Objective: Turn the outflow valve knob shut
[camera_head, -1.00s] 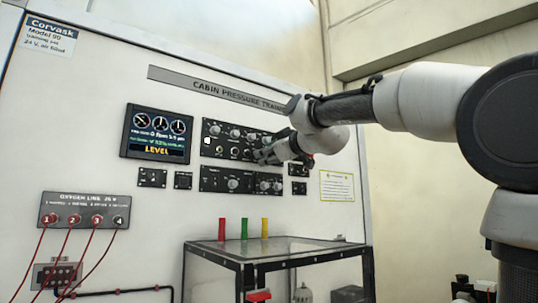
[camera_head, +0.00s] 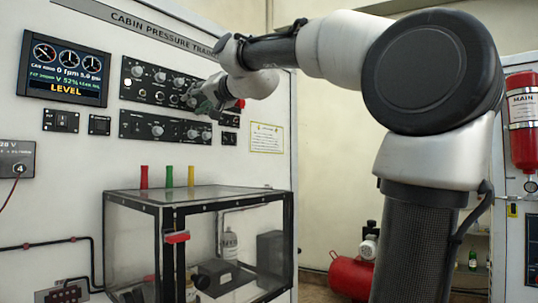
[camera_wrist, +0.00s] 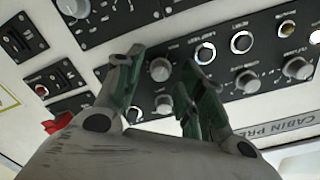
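My gripper (camera_wrist: 162,62) is open at the right end of the upper black knob panel (camera_head: 130,82). In the wrist view its two dark green fingers stand on either side of a grey knob (camera_wrist: 160,70), with a second grey knob (camera_wrist: 163,103) just below it. I cannot tell whether a finger touches either one. More knobs (camera_wrist: 247,81) sit to the right. The labels are too small to say which is the outflow valve knob. In the head view my gripper hides that panel end. The screen (camera_head: 65,70) reads LEVEL and V 52%.
A lower knob panel (camera_head: 150,128) and small switch panels (camera_head: 61,121) lie around. A red part (camera_wrist: 57,122) is close to my left finger in the wrist view. Below stands a glass case (camera_head: 160,195) with red, green and yellow tubes (camera_head: 169,176) on top.

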